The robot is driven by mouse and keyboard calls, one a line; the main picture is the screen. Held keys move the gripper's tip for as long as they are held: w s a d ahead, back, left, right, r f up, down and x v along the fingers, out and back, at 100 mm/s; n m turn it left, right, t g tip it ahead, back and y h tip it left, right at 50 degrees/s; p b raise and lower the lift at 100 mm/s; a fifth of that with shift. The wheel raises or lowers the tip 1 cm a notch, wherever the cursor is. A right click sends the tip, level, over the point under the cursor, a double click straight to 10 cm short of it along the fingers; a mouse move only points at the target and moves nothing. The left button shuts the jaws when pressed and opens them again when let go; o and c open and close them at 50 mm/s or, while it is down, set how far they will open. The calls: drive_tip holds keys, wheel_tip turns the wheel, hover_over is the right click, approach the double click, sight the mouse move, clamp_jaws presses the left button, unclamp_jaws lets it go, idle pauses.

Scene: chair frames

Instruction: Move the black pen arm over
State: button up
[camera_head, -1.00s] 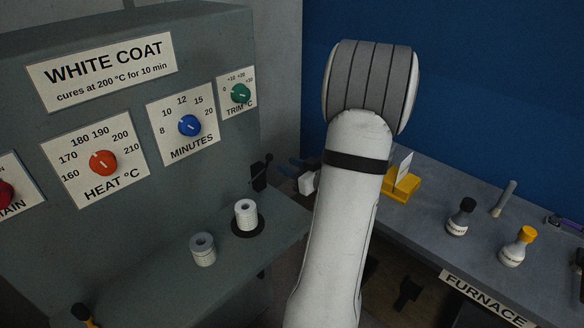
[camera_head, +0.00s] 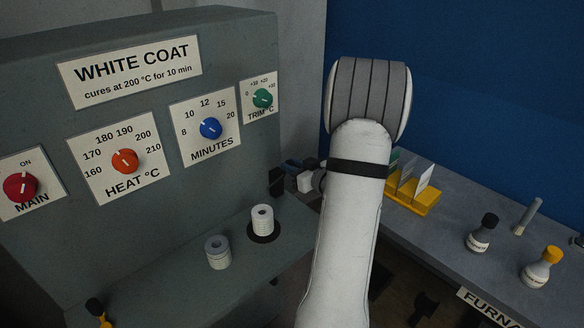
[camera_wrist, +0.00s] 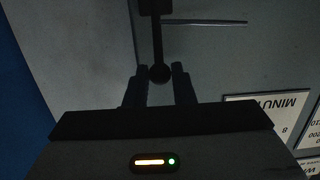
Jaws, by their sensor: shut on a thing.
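The black pen arm (camera_wrist: 157,42) shows in the wrist view as a thin dark bar with a round knob at its lower end. The bar runs up to a dark block at the top edge. My gripper (camera_wrist: 160,72) is shut on the knob, with one dark finger on each side. In the head view, the black block (camera_head: 277,182) stands at the right end of the grey cabinet front. My gripper's dark fingers show just right of it, and my white forearm hides part of that area.
The grey cabinet (camera_head: 235,100) carries red, orange, blue and green dials. On the right bench are a yellow holder with cards (camera_head: 427,210) and small bottles (camera_head: 482,232).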

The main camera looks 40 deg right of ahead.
drive_tip(key=shift+s+d+f+b, duration=0.1)
drive_tip(key=shift+s+f+b, duration=0.2)
drive_tip(key=shift+s, duration=0.3)
drive_tip(key=shift+s+f+b, duration=0.2)
drive_tip(key=shift+s+f, duration=0.2)
drive_tip(key=shift+s, duration=0.15)
drive_tip(key=shift+s+f+b, duration=0.8)
drive_tip(key=shift+s+f, duration=0.15)
drive_tip(key=shift+f, duration=0.05)
drive_tip(key=shift+s+d+f+b, duration=0.1)
drive_tip(key=shift+s+f+b, duration=0.2)
drive_tip(key=shift+f+b, duration=0.25)
drive_tip(key=shift+s+f+b, duration=0.3)
drive_tip(key=shift+f+b, duration=0.15)
drive_tip(key=shift+f, duration=0.2)
drive_tip(key=shift+s+f+b, duration=0.15)
drive_tip(key=shift+f+b, duration=0.4)
drive_tip(key=shift+f, duration=0.15)
drive_tip(key=shift+s+f+b, duration=0.15)
drive_tip(key=shift+f+b, duration=0.4)
drive_tip(key=shift+f, duration=0.1)
